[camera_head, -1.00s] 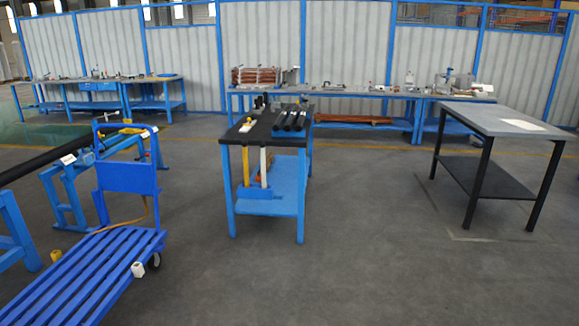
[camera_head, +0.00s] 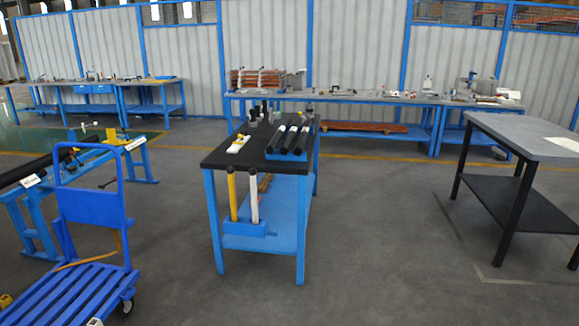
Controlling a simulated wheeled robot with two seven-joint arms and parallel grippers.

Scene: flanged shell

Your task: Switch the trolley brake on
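A blue trolley (camera_head: 92,207) with a slatted deck (camera_head: 70,298) and an upright handle frame stands at the lower left. One caster wheel (camera_head: 127,306) shows under its near right corner. A small white piece (camera_head: 95,322) sits at the deck's edge, cut by the bottom of the picture; I cannot tell whether it is the brake or how it is set. A yellowish hose hangs on the trolley's back panel. Neither of my grippers is in view.
A blue table with a black top (camera_head: 225,155) stands ahead in the middle. A grey-topped table (camera_head: 520,135) is at the right. A pipe on blue stands (camera_head: 35,180) is behind the trolley. Workbenches line the back wall. The floor (camera_head: 390,260) between the tables is clear.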

